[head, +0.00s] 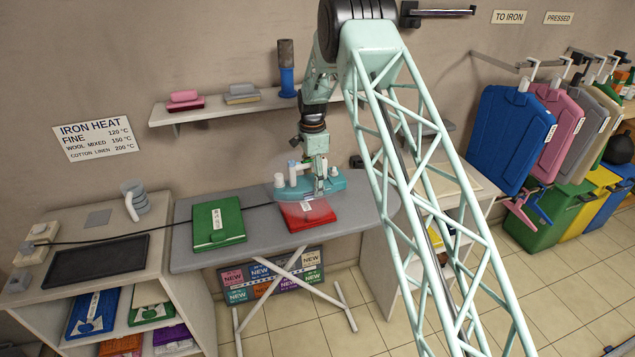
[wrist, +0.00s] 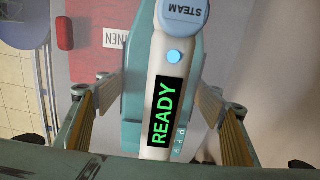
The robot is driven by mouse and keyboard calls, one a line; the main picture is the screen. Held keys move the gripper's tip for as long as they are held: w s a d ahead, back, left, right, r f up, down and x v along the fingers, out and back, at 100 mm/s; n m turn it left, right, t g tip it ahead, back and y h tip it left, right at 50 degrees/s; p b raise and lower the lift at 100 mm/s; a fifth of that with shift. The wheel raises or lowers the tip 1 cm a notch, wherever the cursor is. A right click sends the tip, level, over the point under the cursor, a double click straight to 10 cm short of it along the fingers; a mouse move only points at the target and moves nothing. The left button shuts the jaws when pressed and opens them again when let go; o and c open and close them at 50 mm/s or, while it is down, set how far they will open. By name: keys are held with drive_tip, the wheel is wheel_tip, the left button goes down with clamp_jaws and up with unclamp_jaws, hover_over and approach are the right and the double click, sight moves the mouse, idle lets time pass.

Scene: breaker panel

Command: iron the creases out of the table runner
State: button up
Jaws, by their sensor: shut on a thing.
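My gripper (head: 319,172) is shut on the handle of a teal and white iron (head: 290,186) over the ironing board. In the wrist view the iron's handle (wrist: 175,100) lies between my fingers, with a green READY display and a STEAM button. A folded red cloth (head: 307,216) lies on the board under and in front of the iron; its label (wrist: 116,39) is partly hidden, with "NEN" readable. The iron covers its back part. I cannot tell whether the soleplate touches the cloth, or which cloth is the runner.
A folded green cloth (head: 219,222) lies left on the grey ironing board (head: 262,206). A black cord runs from the iron left to a side cabinet (head: 165,262) with a dark pad (head: 97,261). The sign (head: 97,138) lists heats. Hanging garments (head: 515,130) are at right.

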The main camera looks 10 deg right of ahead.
sight(292, 185)
drive_tip(key=shift+s+a+r+b, duration=0.1)
drive_tip(key=shift+s+a+b, duration=0.05)
drive_tip(key=shift+a, duration=1.25)
drive_tip(key=shift+s+a+b, duration=0.1)
drive_tip(key=shift+s+a, duration=0.1)
drive_tip(key=shift+a, duration=1.2)
drive_tip(key=shift+s+a+r+b, duration=0.1)
drive_tip(key=shift+s+a+b, duration=0.05)
drive_tip(key=shift+a, duration=1.25)
drive_tip(key=shift+d, duration=0.1)
drive_tip(key=shift+w+d+f+b, duration=0.1)
drive_tip(key=shift+w+d, duration=0.1)
drive_tip(key=shift+d, duration=1.05)
drive_tip(key=shift+w+d+b, duration=0.1)
drive_tip(key=shift+w+d, duration=0.05)
drive_tip(key=shift+d, duration=1.1)
drive_tip(key=shift+w+d+f+b, duration=0.1)
drive_tip(key=shift+w+d, duration=0.1)
drive_tip(key=shift+d, duration=1.05)
drive_tip(key=shift+w+d+f, duration=0.1)
drive_tip(key=shift+w+d, duration=0.05)
drive_tip(key=shift+d, duration=1.45)
drive_tip(key=shift+d+r, duration=0.15)
drive_tip(key=shift+r, duration=0.4)
drive_tip(key=shift+w+a+r+p, duration=0.15)
drive_tip(key=shift+r+p, duration=0.5)
drive_tip(key=shift+r, duration=1.35)
